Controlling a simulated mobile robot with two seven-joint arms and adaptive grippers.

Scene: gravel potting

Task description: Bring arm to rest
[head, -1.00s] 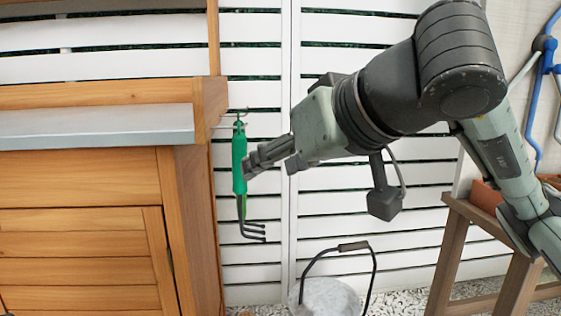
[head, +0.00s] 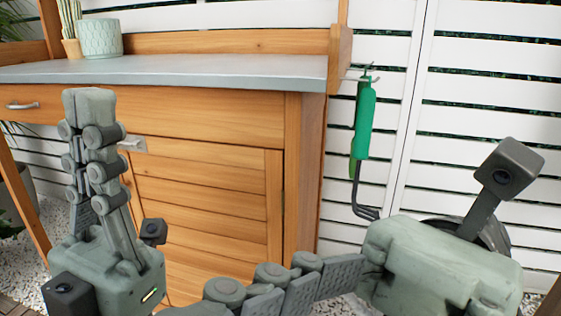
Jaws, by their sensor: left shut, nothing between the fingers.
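My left gripper (head: 90,103) stands at the left with its fingers pointing up, in front of the wooden cabinet. Its fingers are together and empty. My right gripper (head: 215,292) lies low in the picture. Its body is at the lower right and its fingers point left. Its fingertips are partly cut off by the bottom edge, so I cannot tell whether it is open. A green-handled hand rake (head: 365,120) with dark tines hangs from a hook (head: 366,74) at the bench's right side. Neither gripper touches it.
The potting bench has a grey top (head: 200,70) and wooden doors (head: 205,190). A pale green pot (head: 101,38) and a potted cactus (head: 70,25) stand at its back left. A white slatted fence (head: 470,60) is behind. Gravel covers the ground.

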